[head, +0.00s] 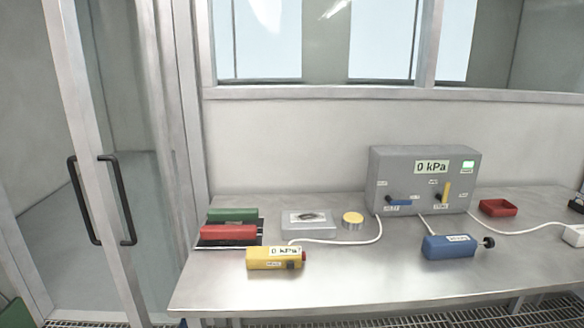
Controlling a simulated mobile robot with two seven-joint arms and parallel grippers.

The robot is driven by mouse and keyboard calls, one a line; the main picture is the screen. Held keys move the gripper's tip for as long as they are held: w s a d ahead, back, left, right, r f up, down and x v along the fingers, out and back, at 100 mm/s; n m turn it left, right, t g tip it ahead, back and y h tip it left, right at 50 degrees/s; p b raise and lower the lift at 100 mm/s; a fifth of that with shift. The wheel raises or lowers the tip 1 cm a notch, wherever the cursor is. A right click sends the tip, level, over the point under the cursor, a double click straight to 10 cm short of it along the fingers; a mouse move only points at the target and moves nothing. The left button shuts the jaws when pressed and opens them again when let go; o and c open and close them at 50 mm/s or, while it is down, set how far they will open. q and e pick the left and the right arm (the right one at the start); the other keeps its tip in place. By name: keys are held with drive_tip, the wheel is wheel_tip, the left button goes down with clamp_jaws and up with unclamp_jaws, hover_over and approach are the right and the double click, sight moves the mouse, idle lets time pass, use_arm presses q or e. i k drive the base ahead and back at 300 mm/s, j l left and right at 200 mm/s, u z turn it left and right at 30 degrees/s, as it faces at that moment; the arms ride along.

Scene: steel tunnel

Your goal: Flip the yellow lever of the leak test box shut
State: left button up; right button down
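The leak test box (408,170) is a grey box standing at the back of the steel table, against the wall. Its display (431,167) reads 0 kPa, and a small green lamp (468,163) is lit at its upper right. The yellow lever (446,191) is on the right of its front face and stands near upright, with small labels around it. A blue lever (399,202) on the left of the face lies near horizontal. Neither of my grippers shows in the head view.
White hoses lie near the box.

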sight(443, 199)
drive_tip(key=l+u, duration=0.15)
drive_tip(key=l, duration=0.6)
drive_tip(key=l+u, duration=0.15)
drive_tip(key=l, duration=0.65)
drive_tip(key=k+l+u, duration=0.15)
drive_tip(key=l, duration=0.6)
drive_tip(key=i, duration=0.05)
